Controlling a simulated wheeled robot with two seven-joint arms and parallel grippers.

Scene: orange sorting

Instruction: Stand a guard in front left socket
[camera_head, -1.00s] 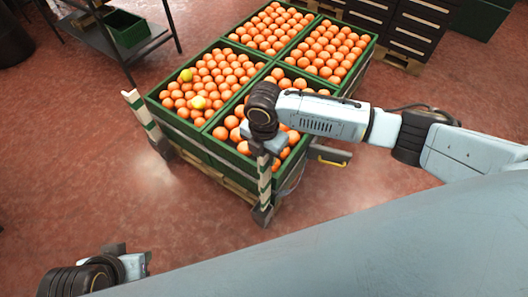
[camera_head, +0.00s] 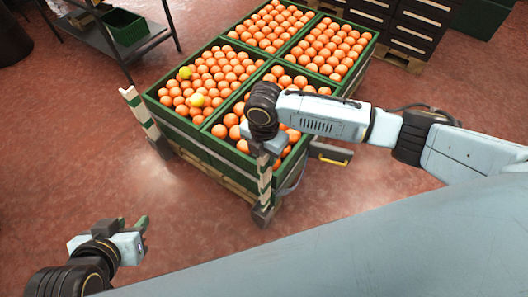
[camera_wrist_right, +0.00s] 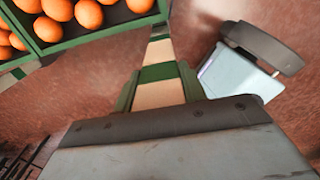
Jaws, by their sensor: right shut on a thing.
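A cream-and-green striped guard (camera_head: 264,183) stands roughly upright at the near corner of the crate block. Its foot is at a dark socket (camera_head: 263,214); I cannot tell how deep it sits. My right gripper (camera_head: 268,148) is shut on its upper part. In the right wrist view, the guard (camera_wrist_right: 158,72) runs between the green-edged fingers (camera_wrist_right: 160,91). Another striped guard (camera_head: 140,112) stands at the left corner, its foot at a dark base (camera_head: 163,148). My left gripper (camera_head: 134,222) is empty, fingers apart, over the floor at lower left.
Green crates (camera_head: 205,145) full of oranges, with two yellowish fruits, form a block on a pallet. A dark box with a yellow handle (camera_head: 333,160) is at its right side. A metal rack (camera_head: 140,48) is at upper left.

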